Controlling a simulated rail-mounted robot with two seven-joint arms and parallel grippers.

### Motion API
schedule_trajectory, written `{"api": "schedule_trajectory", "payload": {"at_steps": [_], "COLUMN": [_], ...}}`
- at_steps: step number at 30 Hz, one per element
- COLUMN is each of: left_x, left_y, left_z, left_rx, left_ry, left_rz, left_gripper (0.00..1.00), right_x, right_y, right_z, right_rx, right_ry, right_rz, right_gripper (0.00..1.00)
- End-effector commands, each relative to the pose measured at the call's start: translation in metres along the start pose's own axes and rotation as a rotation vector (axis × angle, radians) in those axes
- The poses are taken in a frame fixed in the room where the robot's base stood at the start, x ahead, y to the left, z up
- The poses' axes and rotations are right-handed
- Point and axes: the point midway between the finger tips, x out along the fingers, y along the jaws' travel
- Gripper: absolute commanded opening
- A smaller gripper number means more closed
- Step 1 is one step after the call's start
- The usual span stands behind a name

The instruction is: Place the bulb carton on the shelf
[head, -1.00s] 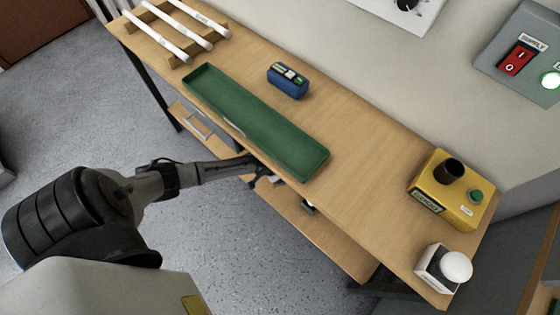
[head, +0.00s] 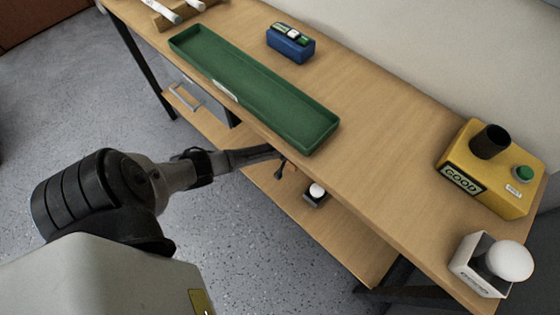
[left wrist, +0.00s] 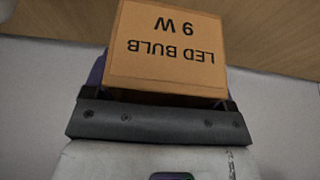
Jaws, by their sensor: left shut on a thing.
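The bulb carton (left wrist: 165,48) is an orange-brown box printed "LED BULB 9 W", upside down in the left wrist view. My left gripper (left wrist: 158,98) is shut on it, with a dark finger at each side. In the head view my left arm reaches in from the left, and the left gripper (head: 284,162) is at the front edge of the tabletop, partly under it. The carton is hidden there. The wooden lower shelf (head: 345,240) runs below the tabletop. I cannot tell whether the carton touches it. My right gripper is not in view.
The tabletop (head: 370,130) holds a green tray (head: 240,85), a blue box (head: 290,45), a yellow tester (head: 465,160) and a white holder with a bulb (head: 475,270). A small dark holder with a white bulb (head: 316,191) stands on the lower shelf. The shelf's right part is clear.

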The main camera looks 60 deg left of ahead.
Motion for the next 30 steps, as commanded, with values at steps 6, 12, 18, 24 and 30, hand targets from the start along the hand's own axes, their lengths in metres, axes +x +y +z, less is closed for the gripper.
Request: {"api": "schedule_trajectory", "payload": {"at_steps": [6, 12, 18, 24, 30], "left_x": [0.022, 0.028, 0.03, 0.047, 0.066], "left_y": [-0.04, -0.057, -0.061, -0.061, -0.061], "left_z": [0.025, 0.034, 0.036, 0.044, 0.051], "left_rx": [0.002, 0.001, 0.001, 0.002, 0.002], "left_ry": [0.0, 0.001, 0.001, 0.001, 0.001], "left_rz": [-0.002, 0.0, 0.001, 0.001, 0.001], "left_gripper": [0.56, 0.56, 0.56, 0.56, 0.56], "right_x": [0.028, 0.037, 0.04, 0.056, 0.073], "right_y": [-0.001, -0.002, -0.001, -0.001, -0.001], "right_z": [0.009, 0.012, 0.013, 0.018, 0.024], "right_rx": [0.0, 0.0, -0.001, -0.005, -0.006], "right_ry": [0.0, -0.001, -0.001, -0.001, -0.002], "right_rz": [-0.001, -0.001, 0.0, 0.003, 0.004], "right_gripper": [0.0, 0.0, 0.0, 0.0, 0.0]}}
